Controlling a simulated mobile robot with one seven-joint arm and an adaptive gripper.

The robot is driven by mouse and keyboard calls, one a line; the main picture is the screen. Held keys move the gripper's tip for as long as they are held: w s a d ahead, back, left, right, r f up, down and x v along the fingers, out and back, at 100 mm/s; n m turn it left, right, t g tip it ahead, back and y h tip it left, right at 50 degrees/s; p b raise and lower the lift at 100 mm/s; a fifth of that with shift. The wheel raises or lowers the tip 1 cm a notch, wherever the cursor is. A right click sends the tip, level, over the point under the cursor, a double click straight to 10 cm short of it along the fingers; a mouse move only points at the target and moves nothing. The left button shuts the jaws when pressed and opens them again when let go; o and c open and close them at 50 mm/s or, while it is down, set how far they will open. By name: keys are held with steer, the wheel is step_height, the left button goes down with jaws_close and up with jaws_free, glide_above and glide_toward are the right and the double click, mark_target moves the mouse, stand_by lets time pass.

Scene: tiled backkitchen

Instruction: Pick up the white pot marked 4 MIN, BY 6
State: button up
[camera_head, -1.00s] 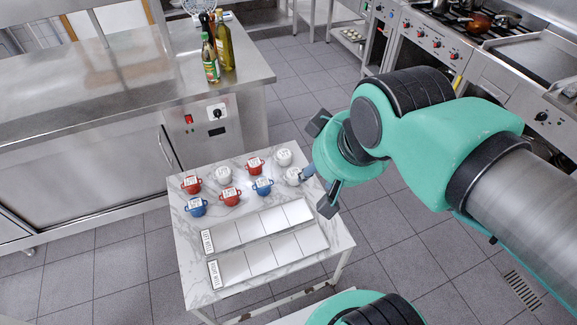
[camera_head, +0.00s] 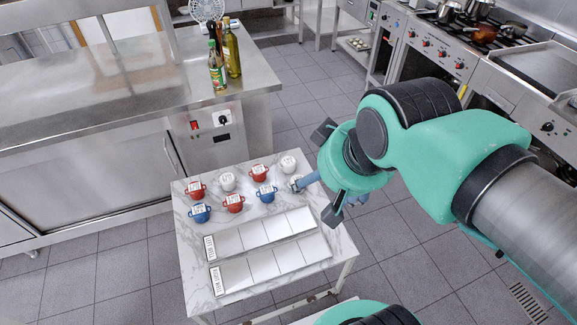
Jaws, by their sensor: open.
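Three white pots stand among small red and blue pots on a marble-topped table (camera_head: 190,262). One white pot (camera_head: 228,181) is in the back row towards the left, one (camera_head: 288,165) is at the back right corner. The lid labels are too small to read, so I cannot tell which says 4 MIN, BY 6.
Red pots (camera_head: 259,173) and blue pots (camera_head: 265,194) stand close beside the white ones. Two labelled rows of white squares (camera_head: 261,232) lie empty in front. A steel counter with bottles (camera_head: 231,50) stands behind. The floor right of the table is clear.

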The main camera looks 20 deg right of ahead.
steer(key=shift+w+r, duration=0.1)
steer(key=m+g+p, duration=0.5)
steer(key=g+p, duration=0.1)
steer(key=p, duration=0.4)
glide_above(289, 160)
step_height(289, 160, down, 43)
steer(key=shift+f+b, duration=0.3)
steer(key=shift+f, duration=4.05)
